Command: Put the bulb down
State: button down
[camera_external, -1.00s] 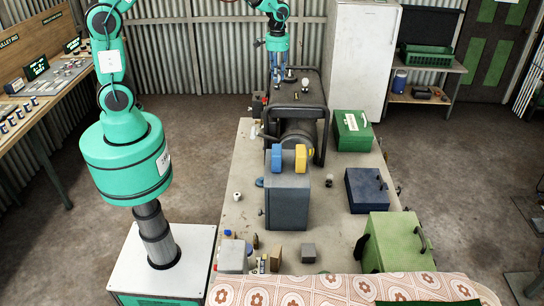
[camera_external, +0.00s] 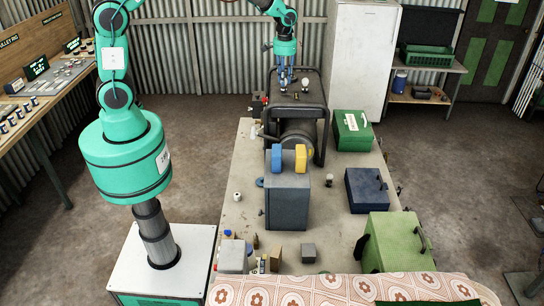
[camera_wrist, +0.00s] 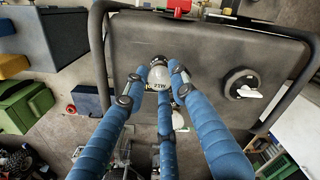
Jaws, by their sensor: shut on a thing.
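The bulb (camera_wrist: 159,74), pale and marked 21W, sits between the tips of my gripper's blue fingers in the wrist view. My gripper (camera_wrist: 157,82) is shut on it. In the external view my gripper (camera_external: 287,84) points down over the top of the dark generator (camera_external: 311,92); the fingers largely hide the held bulb there. I cannot tell whether the bulb touches the generator top. A second small pale round object (camera_external: 305,83) shows just right of my fingers. Another pale round shape (camera_wrist: 178,121) shows behind the fingers in the wrist view.
A tubular frame (camera_wrist: 98,45) surrounds the generator. A black knob (camera_wrist: 243,84) is on its panel. A grey box (camera_external: 287,205) with blue and yellow parts stands nearer on the bench. Green (camera_external: 353,132) and blue (camera_external: 367,190) cases are at the right. The bench's left strip (camera_external: 236,165) is mostly clear.

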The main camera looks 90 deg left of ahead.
jog(key=shift+f, duration=0.75)
jog(key=shift+f, duration=0.15)
jog(key=c, duration=1.4)
grip_release()
jog(key=shift+c, duration=0.2)
notch_tip(320, 180, up, 12)
jog(key=b, duration=0.1)
jog(key=shift+d+r, duration=0.1)
jog(key=shift+r, duration=0.1)
